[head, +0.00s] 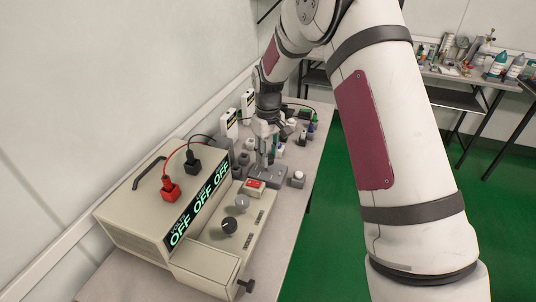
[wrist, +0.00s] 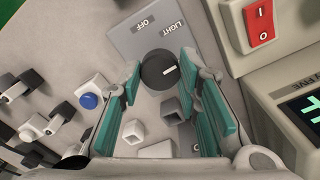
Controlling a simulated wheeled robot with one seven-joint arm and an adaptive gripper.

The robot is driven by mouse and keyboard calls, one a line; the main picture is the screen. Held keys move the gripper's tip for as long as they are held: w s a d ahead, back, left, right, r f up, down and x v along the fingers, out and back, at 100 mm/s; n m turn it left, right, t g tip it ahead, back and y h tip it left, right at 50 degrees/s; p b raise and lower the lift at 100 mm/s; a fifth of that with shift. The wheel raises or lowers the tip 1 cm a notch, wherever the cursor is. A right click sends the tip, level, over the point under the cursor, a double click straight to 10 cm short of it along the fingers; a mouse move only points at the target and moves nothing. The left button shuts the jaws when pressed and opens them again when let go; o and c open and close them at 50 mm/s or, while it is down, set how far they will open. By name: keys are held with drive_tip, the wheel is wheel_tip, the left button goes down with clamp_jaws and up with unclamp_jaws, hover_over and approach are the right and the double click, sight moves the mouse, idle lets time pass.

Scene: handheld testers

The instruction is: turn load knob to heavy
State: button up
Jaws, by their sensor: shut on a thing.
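The load knob (wrist: 152,76) is round and dark with a short white mark. It sits on a grey plate (wrist: 128,43) lettered OFF and LIGHT in the wrist view. The mark points toward the right of that picture; no HEAVY lettering shows. My gripper (wrist: 162,69), with teal finger pads, is shut on the knob, one finger on each side. In the head view my gripper (head: 266,152) reaches down onto the grey load box (head: 272,178), and hides the knob there.
A beige bench instrument (head: 135,215) reads OFF on its display, with red and black plugs on top. Beside it are a red rocker switch (head: 255,184), a grey knob (head: 242,202) and a black knob (head: 229,225). Several small parts, including a blue button (wrist: 89,101), crowd the table.

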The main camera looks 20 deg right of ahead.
drive_tip(key=m, duration=0.4)
drive_tip(key=shift+m, duration=0.3)
drive_tip(key=m, duration=0.4)
drive_tip(key=shift+m, duration=0.3)
drive_tip(key=m, duration=0.4)
drive_tip(key=shift+m, duration=0.3)
drive_tip(key=m, duration=0.4)
drive_tip(key=shift+m+p, duration=0.35)
drive_tip(key=shift+m, duration=0.05)
drive_tip(key=o, duration=1.1)
drive_tip(key=shift+o, duration=0.2)
